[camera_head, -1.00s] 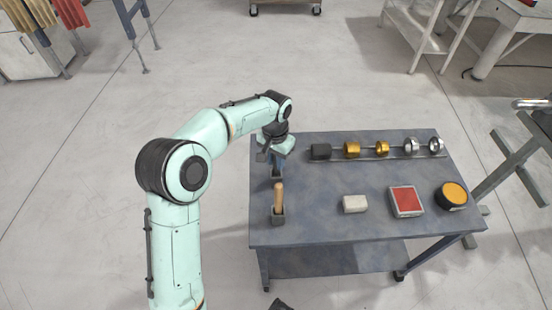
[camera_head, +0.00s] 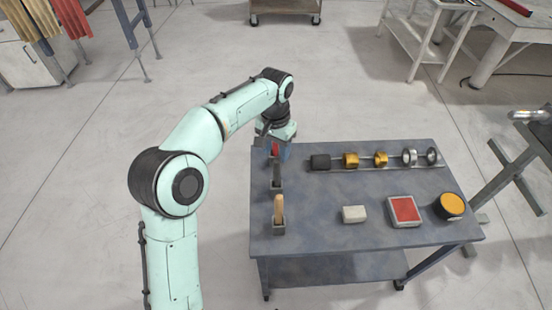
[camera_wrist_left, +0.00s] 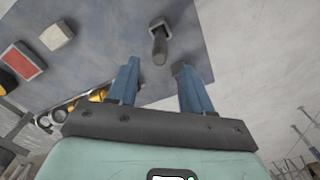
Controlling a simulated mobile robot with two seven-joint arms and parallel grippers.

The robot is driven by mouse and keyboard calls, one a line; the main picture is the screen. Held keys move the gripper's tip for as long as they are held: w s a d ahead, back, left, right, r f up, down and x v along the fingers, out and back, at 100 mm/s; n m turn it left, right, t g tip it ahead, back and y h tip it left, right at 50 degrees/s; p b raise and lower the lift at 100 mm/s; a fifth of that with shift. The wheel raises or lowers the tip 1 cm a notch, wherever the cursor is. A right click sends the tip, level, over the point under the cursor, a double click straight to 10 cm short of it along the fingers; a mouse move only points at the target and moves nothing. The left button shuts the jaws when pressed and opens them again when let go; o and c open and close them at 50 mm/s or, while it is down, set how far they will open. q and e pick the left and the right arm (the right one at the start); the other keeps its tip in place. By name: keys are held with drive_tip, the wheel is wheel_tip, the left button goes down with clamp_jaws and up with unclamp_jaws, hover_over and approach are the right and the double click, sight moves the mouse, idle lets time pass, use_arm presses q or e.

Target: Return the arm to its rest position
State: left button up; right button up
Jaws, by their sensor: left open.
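My left gripper (camera_head: 277,152) is over the far left corner of the grey table (camera_head: 330,225). In the left wrist view its two blue fingers (camera_wrist_left: 155,82) are apart with nothing between them. A dark-handled tool (camera_head: 277,174) stands upright in a small holder on the table's left side, clear of the fingers. It also shows beyond the fingertips in the left wrist view (camera_wrist_left: 159,47). My left arm is bent, with its elbow left of the table. My right gripper is not in view.
A wooden-handled tool (camera_head: 279,208) stands in a holder nearer the front. A small red thing (camera_head: 275,148) shows by the gripper. A rod with gold and silver rings (camera_head: 381,158), a whitish block (camera_head: 354,214), a red pad (camera_head: 405,210) and a yellow-topped round thing (camera_head: 450,205) are farther right.

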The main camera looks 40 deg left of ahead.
use_arm(q)
drive_tip(key=shift+r, duration=1.15)
